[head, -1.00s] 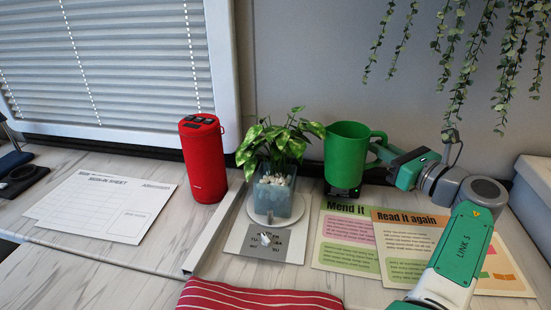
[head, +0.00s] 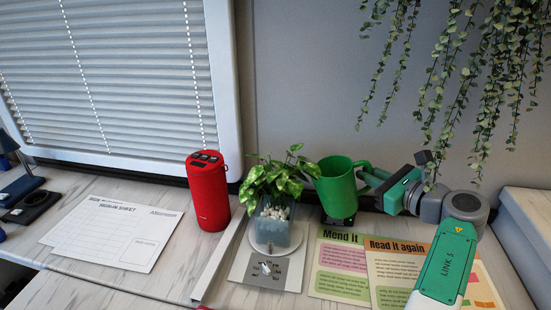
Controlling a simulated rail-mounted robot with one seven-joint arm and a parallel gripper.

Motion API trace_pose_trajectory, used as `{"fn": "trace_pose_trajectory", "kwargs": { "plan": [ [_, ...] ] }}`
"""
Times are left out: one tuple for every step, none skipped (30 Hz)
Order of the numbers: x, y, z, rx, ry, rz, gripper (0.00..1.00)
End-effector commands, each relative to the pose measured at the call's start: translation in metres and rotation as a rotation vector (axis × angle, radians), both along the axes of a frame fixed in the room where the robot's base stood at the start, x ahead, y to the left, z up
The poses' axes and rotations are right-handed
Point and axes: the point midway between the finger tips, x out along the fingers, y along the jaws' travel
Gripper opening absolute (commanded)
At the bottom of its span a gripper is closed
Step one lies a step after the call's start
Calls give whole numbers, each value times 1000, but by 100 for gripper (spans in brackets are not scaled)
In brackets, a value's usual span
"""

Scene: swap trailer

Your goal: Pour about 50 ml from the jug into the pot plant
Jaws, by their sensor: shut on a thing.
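The green jug (head: 337,188) is in the head view just right of the pot plant, raised and tilted to the left, its rim close to the leaves. My gripper (head: 366,181) is shut on the jug at its handle side, on the right. The jug's inside and any liquid in it cannot be seen. The pot plant (head: 273,232) has green leaves and white pebbles in a translucent bluish pot, upright on a round white plate (head: 284,250). No stream of liquid shows.
A red speaker (head: 208,192) stands left of the plant. A sign-in sheet (head: 117,234) lies further left. Leaflets (head: 343,263) lie below the jug and my arm. A small dark object (head: 334,219) is under the jug. Trailing foliage (head: 481,80) hangs at upper right.

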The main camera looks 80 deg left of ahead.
Motion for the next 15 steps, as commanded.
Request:
{"fn": "trace_pose_trajectory", "kwargs": {
  "plan": [
    [-3, 1, 15, -7, -26, 1, 0],
    [-4, 2, 17, -10, -42, 2, 0],
    [-6, 2, 21, -16, -65, 2, 0],
    [-7, 2, 23, -20, -81, 2, 0],
    [-10, 3, 30, -24, -104, 4, 0],
    [-13, 3, 36, -32, -134, 3, 0],
    [-16, 4, 39, -37, -157, 3, 0],
    [-19, 5, 42, -42, -178, 5, 0],
    [-22, 6, 46, -51, -209, 5, 0],
    [-24, 7, 49, -55, -231, 4, 0],
    [-27, 7, 50, -58, -250, 5, 0],
    [-30, 8, 52, -67, -274, 4, 0],
    [-33, 9, 55, -70, -294, 4, 0],
    [-36, 9, 57, -72, -312, 5, 0],
    [-39, 10, 60, -81, -338, 6, 0]
  ]
}}
